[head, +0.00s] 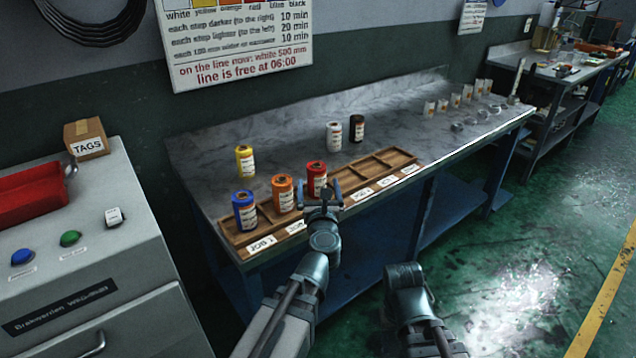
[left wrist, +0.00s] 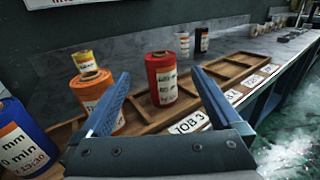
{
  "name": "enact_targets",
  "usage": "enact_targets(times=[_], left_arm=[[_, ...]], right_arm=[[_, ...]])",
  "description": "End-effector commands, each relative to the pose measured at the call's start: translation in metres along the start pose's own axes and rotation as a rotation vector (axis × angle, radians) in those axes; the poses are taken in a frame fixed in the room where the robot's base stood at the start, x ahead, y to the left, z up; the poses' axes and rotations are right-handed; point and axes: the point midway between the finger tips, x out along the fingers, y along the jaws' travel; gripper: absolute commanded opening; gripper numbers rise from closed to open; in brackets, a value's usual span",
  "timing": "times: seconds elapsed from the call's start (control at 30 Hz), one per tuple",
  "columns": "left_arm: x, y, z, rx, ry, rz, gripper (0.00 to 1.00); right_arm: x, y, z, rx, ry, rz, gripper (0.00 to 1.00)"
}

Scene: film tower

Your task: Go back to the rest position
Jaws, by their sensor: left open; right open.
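My left gripper (head: 323,196) is open in front of the wooden rack (head: 384,183), near the red spool (head: 316,174). In the left wrist view its open jaws (left wrist: 160,100) frame the red spool (left wrist: 161,78), with nothing between the fingertips that I can see held. A blue spool (head: 244,211), an orange spool (head: 283,194) and the red spool stand upright in the left part of the rack. My right gripper (head: 405,278) is low at the lower middle, in front of the bench; its fingers are hard to make out.
A yellow spool (head: 245,162), a white spool (head: 334,136) and a black spool (head: 357,128) stand on the metal bench (head: 290,130) behind the rack. A grey cabinet (head: 90,250) with buttons and a TAGS box (head: 86,138) stands left. Green floor at right is open.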

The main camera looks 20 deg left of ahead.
Motion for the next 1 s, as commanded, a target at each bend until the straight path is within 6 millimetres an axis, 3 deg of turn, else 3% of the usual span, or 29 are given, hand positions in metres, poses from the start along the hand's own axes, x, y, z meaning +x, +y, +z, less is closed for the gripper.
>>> enact_targets(times=[0.17,0.27,0.37,0.47,0.6,0.67,0.77,0.9,1.0], left_arm=[[0.001,-0.001,0.001,0.012,-0.003,-0.007,0.99],[0.001,-0.014,0.005,0.113,-0.025,-0.068,0.99],[-0.002,-0.042,0.008,0.362,-0.077,-0.210,0.99],[-0.013,-0.079,-0.001,0.720,-0.148,-0.405,0.99],[-0.041,-0.115,-0.043,1.239,-0.242,-0.695,0.99],[-0.055,-0.120,-0.068,1.452,-0.277,-0.829,0.99],[-0.081,-0.113,-0.114,1.785,-0.328,-1.071,0.99],[-0.116,-0.077,-0.168,2.138,-0.373,-1.424,0.99],[-0.137,-0.046,-0.193,2.292,-0.390,-1.659,0.99]], right_arm=[[0.000,0.000,0.000,0.000,0.000,0.000,0.50],[0.000,0.000,0.000,0.000,0.000,0.000,0.50],[0.000,0.000,0.000,0.000,0.000,0.000,0.50],[0.000,0.000,0.000,0.000,0.000,0.000,0.50],[0.000,0.000,0.000,0.000,0.000,0.000,0.50],[0.000,0.000,0.000,0.000,0.000,0.000,0.50],[0.000,0.000,0.000,0.000,0.000,0.000,0.50],[0.000,0.000,0.000,0.000,0.000,0.000,0.50],[0.000,0.000,0.000,0.000,0.000,0.000,0.50]])
